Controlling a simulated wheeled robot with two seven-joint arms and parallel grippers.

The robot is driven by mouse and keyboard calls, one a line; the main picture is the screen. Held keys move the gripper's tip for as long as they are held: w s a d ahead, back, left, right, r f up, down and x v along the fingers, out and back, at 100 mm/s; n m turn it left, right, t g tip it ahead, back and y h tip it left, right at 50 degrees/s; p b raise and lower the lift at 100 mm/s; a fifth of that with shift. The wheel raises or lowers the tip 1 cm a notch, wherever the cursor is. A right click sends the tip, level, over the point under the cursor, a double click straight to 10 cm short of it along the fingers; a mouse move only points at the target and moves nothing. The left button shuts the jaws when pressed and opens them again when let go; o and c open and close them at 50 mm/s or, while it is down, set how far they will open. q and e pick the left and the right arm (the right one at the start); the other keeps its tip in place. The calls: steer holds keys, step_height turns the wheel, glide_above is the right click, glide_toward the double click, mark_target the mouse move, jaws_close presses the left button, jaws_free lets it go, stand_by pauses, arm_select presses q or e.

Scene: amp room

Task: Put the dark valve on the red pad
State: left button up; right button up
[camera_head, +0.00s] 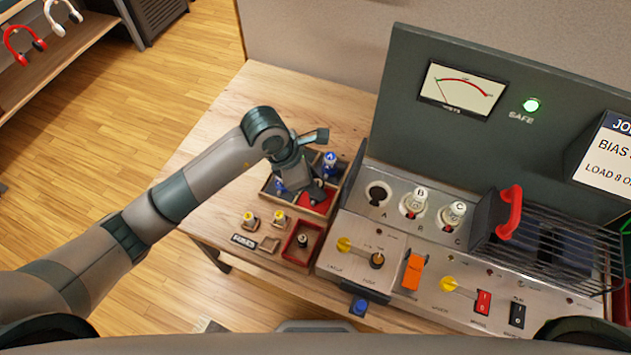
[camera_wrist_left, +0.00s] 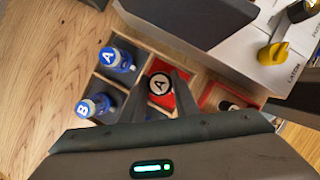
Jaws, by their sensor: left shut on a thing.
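The dark valve (camera_wrist_left: 160,84), with a white ring and letter A on top, stands between the fingers of my left gripper (camera_wrist_left: 161,92). The gripper is shut on it. The red pad (camera_wrist_left: 164,101) lines a compartment of the wooden tray, directly under the valve in the left wrist view; I cannot tell whether the valve touches it. In the head view the red pad (camera_head: 319,198) shows beside my left gripper (camera_head: 297,188), which hides the valve. My right gripper is not in view.
Blue valves A (camera_wrist_left: 115,60) and B (camera_wrist_left: 94,105) stand in neighbouring compartments. A small red-lined box (camera_head: 302,243) and fuses (camera_head: 250,219) lie nearer. The amp panel (camera_head: 375,262), with socket A (camera_head: 377,194) empty, stands close on the right. Bare table lies left of the tray.

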arm_select(q)
steer(key=shift+f, duration=0.1)
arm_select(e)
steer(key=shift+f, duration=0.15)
arm_select(q)
steer(key=o, duration=1.1)
steer(key=shift+c, duration=0.2)
steer(key=shift+r, duration=0.2)
steer(key=shift+a+r, duration=0.15)
steer(key=shift+r, duration=0.05)
steer(key=b+v, duration=0.2)
steer(key=v, duration=0.9)
steer(key=shift+r, duration=0.2)
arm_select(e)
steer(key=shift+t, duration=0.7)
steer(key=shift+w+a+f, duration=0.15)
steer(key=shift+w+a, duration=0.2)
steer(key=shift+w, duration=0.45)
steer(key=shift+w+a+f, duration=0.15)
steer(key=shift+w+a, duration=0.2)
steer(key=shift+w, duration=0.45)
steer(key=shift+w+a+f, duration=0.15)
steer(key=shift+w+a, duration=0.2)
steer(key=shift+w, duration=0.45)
